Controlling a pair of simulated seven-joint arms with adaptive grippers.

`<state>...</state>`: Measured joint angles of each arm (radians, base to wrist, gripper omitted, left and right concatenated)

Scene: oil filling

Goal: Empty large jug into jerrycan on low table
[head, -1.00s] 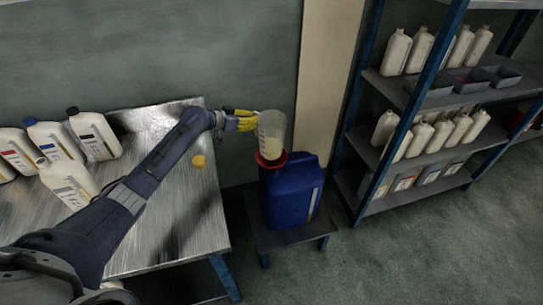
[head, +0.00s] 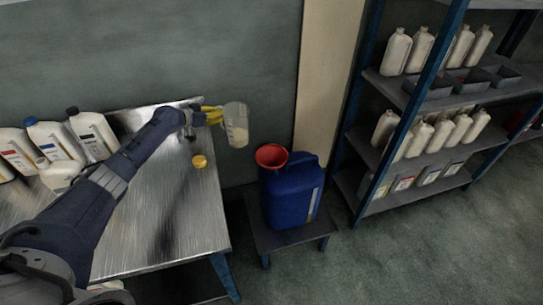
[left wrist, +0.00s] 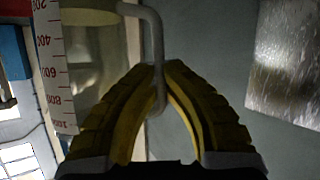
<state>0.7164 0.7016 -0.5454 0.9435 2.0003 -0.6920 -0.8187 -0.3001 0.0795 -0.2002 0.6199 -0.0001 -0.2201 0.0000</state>
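The large clear jug (head: 236,124) is held up in the air at the right end of the metal table, with some pale liquid in it. My left gripper (head: 212,115) is shut on its handle. In the left wrist view the yellow fingers (left wrist: 157,90) close around the handle, and the jug's red scale (left wrist: 54,65) shows. The blue jerrycan (head: 292,192) stands on the low table (head: 256,238), with a red funnel (head: 271,155) in its mouth. The jug is up and left of the funnel, apart from it. My right gripper is not in view.
The metal table (head: 165,230) carries several white bottles (head: 92,135) at the left and a yellow cap (head: 200,161). A shelf rack (head: 350,185) with white bottles stands at the right. Floor is clear between rack and low table.

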